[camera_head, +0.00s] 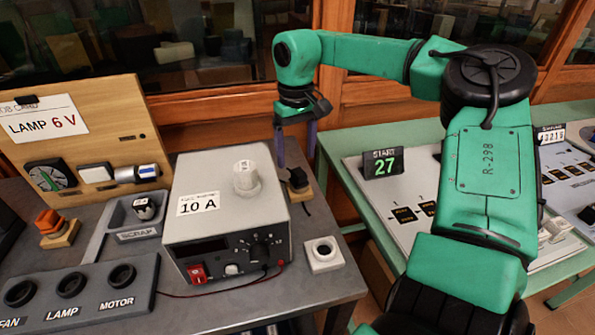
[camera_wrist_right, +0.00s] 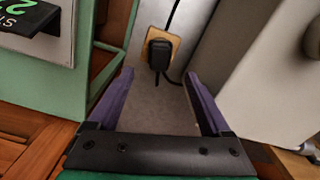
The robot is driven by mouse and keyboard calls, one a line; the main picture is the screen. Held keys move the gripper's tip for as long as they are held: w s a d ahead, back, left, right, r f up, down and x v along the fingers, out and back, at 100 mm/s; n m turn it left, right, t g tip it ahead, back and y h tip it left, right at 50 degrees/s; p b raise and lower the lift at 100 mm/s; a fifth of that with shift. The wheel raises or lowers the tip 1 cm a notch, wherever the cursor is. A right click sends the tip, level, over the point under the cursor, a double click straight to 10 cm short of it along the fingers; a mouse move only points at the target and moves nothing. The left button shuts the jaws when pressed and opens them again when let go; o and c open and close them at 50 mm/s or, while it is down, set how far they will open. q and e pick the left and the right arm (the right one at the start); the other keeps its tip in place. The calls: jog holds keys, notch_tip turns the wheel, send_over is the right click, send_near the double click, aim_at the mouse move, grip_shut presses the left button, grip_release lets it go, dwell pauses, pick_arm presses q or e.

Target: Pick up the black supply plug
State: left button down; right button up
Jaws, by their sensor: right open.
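The black supply plug (camera_head: 298,177) sits on a small wooden block (camera_head: 317,193) on the grey table, behind the right side of the power supply box. In the right wrist view the plug (camera_wrist_right: 160,55) is on its wooden block (camera_wrist_right: 173,41), with a black cord running up from it. My right gripper (camera_head: 296,155) is open and empty, pointing down above the plug. In the wrist view its purple fingers (camera_wrist_right: 157,75) are spread, with the plug just beyond the gap between them. The two do not appear to touch. My left gripper is out of view.
The grey box marked 10 A (camera_head: 215,225) stands close to the left of the plug. A green-edged table (camera_head: 335,165) is to the right. A white socket block (camera_head: 323,254), a SCRAP tray (camera_head: 118,220) and an orange plug (camera_head: 50,222) stand on the grey table.

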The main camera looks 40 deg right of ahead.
aim_at(299, 171)
jog(key=f, duration=0.2)
jog(key=s+f, duration=0.1)
jog(key=f, duration=0.2)
jog(key=shift+s+a+f, duration=0.1)
jog(key=shift+f, duration=0.4)
jog(key=shift+r, duration=0.1)
grip_shut()
notch_tip(299, 171, up, 20)
jog(key=p, duration=0.2)
jog(key=shift+p, duration=0.4)
